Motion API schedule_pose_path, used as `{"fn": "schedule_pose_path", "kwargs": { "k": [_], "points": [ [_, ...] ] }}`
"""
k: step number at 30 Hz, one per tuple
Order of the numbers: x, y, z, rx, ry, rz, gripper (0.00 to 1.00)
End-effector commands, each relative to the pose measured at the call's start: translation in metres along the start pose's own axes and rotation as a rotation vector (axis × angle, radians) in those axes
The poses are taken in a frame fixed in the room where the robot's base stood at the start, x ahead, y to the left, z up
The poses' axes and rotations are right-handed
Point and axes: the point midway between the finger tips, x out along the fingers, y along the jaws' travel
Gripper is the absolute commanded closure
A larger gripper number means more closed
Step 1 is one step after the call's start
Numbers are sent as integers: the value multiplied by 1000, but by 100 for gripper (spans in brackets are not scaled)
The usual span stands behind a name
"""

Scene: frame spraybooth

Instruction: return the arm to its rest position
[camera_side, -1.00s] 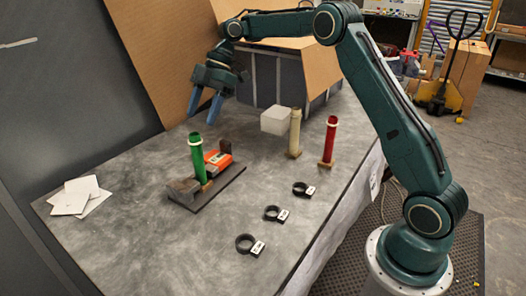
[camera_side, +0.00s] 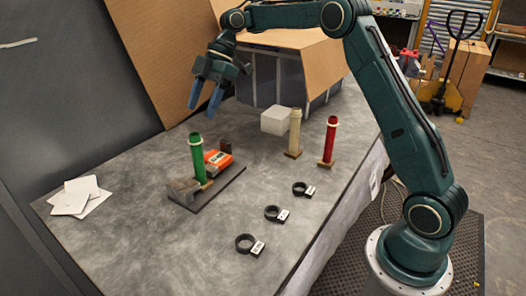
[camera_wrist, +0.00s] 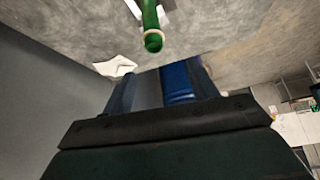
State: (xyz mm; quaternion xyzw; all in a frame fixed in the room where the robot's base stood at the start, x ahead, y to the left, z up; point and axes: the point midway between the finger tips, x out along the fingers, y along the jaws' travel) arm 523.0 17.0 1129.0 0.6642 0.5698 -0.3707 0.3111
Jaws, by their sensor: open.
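My gripper (camera_side: 205,96) hangs in the air above the back part of the table, fingers pointing down and apart, with nothing between them. It is above and behind the green tube (camera_side: 198,158), clear of it. In the wrist view the blue fingers of my gripper (camera_wrist: 160,84) show, and the green tube (camera_wrist: 152,22) stands beyond them near the top edge. My arm reaches across from its base at the right of the side view.
The green tube stands on a dark board (camera_side: 222,184) beside an orange box (camera_side: 217,162). A cream tube (camera_side: 294,133), a red tube (camera_side: 328,142) and a white block (camera_side: 275,120) stand to the right. Black rings (camera_side: 272,213) lie in front. Cardboard (camera_side: 165,60) rises behind.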

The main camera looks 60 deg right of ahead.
Motion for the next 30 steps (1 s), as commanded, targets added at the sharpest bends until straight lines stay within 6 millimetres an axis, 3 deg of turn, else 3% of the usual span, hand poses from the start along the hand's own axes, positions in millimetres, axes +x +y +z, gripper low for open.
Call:
{"fn": "schedule_pose_path", "kwargs": {
  "k": [15,23,30],
  "points": [
    [-43,-68,-54,321,-46,164,41],
    [-58,-114,-63,492,-62,257,41],
    [-65,-160,-59,649,-70,346,41]
  ]
}}
